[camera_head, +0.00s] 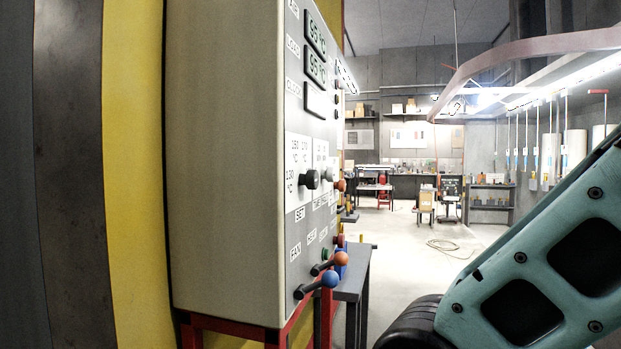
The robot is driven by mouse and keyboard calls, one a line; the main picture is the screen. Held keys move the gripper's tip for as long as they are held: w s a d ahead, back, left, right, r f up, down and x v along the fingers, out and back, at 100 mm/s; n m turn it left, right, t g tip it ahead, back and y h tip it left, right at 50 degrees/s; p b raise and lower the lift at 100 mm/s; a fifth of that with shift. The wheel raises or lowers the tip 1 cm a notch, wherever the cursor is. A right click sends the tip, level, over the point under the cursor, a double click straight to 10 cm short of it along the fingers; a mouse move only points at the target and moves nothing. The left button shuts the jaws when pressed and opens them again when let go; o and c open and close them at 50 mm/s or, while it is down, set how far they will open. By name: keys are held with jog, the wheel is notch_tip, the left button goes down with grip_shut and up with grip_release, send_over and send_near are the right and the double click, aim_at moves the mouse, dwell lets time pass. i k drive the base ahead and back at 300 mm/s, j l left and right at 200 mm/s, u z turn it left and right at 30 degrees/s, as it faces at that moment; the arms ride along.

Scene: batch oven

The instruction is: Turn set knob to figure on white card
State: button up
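The set knob (309,179) is a black round knob on the grey control panel, seen at a steep slant. It sits on a white scale plate (292,200) with figures that look like 130, 150 and 170 °C around it, and a SET label (299,215) is below. I cannot tell where its pointer stands. I cannot make out a white card with a target figure. My teal arm link fills the lower right, well apart from the knob. My gripper is not in view.
Two displays (316,66) reading about 95 °C are above. A grey knob (328,174) is to the right. A dark bench (350,285) stands beyond the panel; open floor (405,262) lies right.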

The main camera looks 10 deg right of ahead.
aim_at(310, 180)
jog(key=j, duration=0.15)
jog(key=i+l, duration=0.25)
jog(key=i+l+u, duration=0.1)
jog(key=i+l, duration=0.15)
jog(key=l, duration=0.2)
jog(key=i+l, duration=0.2)
jog(key=l, duration=0.2)
jog(key=i+l+u, duration=0.1)
jog(key=i+l, duration=0.35)
jog(key=l, duration=0.3)
jog(key=i+l+u, duration=0.1)
jog(key=l, duration=0.3)
jog(key=i+l, duration=0.35)
jog(key=i+l+u, duration=0.1)
jog(key=l, duration=0.35)
jog(key=i, duration=0.1)
